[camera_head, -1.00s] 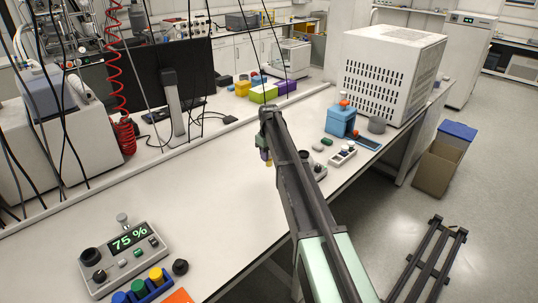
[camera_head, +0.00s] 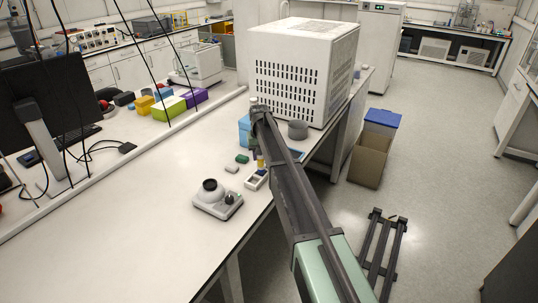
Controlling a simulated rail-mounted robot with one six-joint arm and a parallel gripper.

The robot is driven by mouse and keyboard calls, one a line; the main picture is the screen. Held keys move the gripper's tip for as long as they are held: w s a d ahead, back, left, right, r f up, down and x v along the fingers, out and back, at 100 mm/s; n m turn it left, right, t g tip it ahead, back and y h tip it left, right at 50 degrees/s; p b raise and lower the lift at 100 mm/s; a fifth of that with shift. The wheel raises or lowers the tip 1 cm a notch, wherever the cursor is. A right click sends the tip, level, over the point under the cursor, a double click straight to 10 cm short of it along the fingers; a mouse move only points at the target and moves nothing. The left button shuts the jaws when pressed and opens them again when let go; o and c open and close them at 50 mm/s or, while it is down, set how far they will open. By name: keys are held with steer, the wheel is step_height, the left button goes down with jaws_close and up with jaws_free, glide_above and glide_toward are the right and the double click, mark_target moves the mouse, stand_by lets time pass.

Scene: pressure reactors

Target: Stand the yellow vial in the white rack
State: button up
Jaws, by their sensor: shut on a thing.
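The yellow vial (camera_head: 260,162) is small and shows just below my gripper (camera_head: 257,151), which is shut on it. The gripper points down, and my arm covers part of it from this side. The white rack (camera_head: 254,183) is a small pale block with dark openings, on the bench near its right edge. The vial appears above the far end of the rack in the picture. I cannot tell whether it touches the rack or hangs over it.
A blue device (camera_head: 244,128) stands behind my gripper, partly hidden. A grey cup (camera_head: 298,130) and a large white vented box (camera_head: 302,75) stand beyond. Small green (camera_head: 242,159) and grey pieces and a grey-white instrument (camera_head: 217,199) lie nearby. The bench's near left is clear.

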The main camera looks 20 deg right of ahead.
steer(key=shift+w+a+f+m, duration=0.15)
steer(key=shift+a+f+m, duration=0.3)
steer(key=shift+m, duration=0.65)
steer(key=shift+a+f+m+b, duration=0.15)
steer(key=shift+a+m+b, duration=0.3)
steer(key=shift+m, duration=0.45)
steer(key=shift+w+a+f+m+b, duration=0.1)
steer(key=shift+a+f+m+b, duration=0.1)
steer(key=shift+f+m+b, duration=0.55)
steer(key=shift+a+f+m+b, duration=0.15)
steer(key=shift+f+m+b, duration=0.5)
steer(key=shift+f+b, duration=0.1)
steer(key=shift+w+a+f+m+b, duration=0.1)
steer(key=shift+a+f+m+b, duration=0.1)
steer(key=shift+f+m+b, duration=0.55)
steer(key=shift+s, duration=0.1)
steer(key=shift+f+b, duration=1.45)
steer(key=shift+f+b, duration=0.3)
steer(key=o, duration=1.1)
